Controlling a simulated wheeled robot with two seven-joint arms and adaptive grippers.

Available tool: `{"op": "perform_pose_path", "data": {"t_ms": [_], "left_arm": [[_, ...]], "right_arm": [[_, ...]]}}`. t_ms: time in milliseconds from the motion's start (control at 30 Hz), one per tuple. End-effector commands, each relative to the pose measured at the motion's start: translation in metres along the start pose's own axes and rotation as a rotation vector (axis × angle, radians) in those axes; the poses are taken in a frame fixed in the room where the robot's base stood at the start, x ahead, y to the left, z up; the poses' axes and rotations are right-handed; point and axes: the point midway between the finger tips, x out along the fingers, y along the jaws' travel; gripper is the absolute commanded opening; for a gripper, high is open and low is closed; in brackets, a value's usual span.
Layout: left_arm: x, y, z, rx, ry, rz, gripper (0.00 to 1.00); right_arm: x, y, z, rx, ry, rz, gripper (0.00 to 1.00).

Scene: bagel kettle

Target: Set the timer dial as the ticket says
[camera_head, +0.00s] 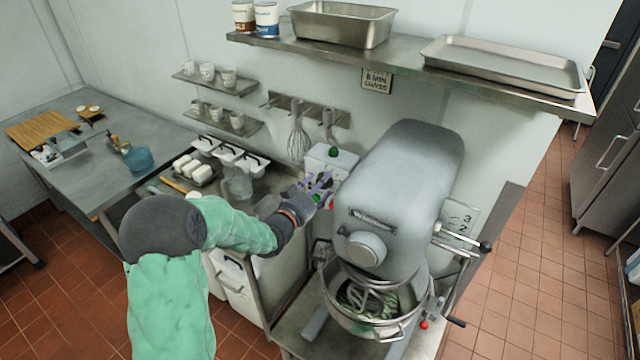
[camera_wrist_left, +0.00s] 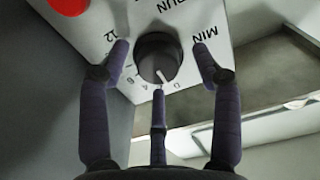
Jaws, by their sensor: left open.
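The timer dial (camera_wrist_left: 157,60) is a black round knob on a white panel (camera_wrist_left: 104,18). A white pointer line on it points down and slightly right in the wrist view. The panel carries "12" at upper left, smaller marks below and "MIN" at right. My left gripper (camera_wrist_left: 160,52) is open, its fingers spread around the dial with visible gaps on both sides. In the head view the left gripper (camera_head: 318,185) is at the white control box (camera_head: 330,160), and the dial is hidden. The ticket (camera_head: 376,81) hangs under the shelf; it appears to read "8 MIN", its lower line unclear.
A large grey mixer (camera_head: 400,190) with a steel bowl (camera_head: 372,322) stands right of the box. A whisk (camera_head: 298,140) hangs behind it. A red button (camera_wrist_left: 68,5) is at the panel's upper left. The steel shelf (camera_head: 410,64) overhangs the back.

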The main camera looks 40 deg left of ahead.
Motion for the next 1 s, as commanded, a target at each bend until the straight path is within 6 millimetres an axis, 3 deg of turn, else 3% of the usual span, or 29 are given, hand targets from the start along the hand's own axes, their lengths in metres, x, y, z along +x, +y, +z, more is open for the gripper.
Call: {"op": "perform_pose_path", "data": {"t_ms": [367,500,567,1000], "left_arm": [[0.005,0.0,0.0,0.001,0.0,0.0,0.61],[0.004,0.0,0.0,0.001,0.0,0.0,0.22],[0.005,0.0,-0.001,0.001,0.001,-0.001,0.09],[0.005,-0.001,-0.003,0.057,0.012,-0.002,0.09]], "right_arm": [[0.0,0.0,0.0,0.0,0.0,0.0,0.53],[0.0,0.0,0.0,0.0,0.0,0.0,0.53],[0.0,0.0,0.0,0.0,0.0,0.0,0.53],[0.013,0.004,-0.001,0.0,0.0,0.0,0.53]]}}
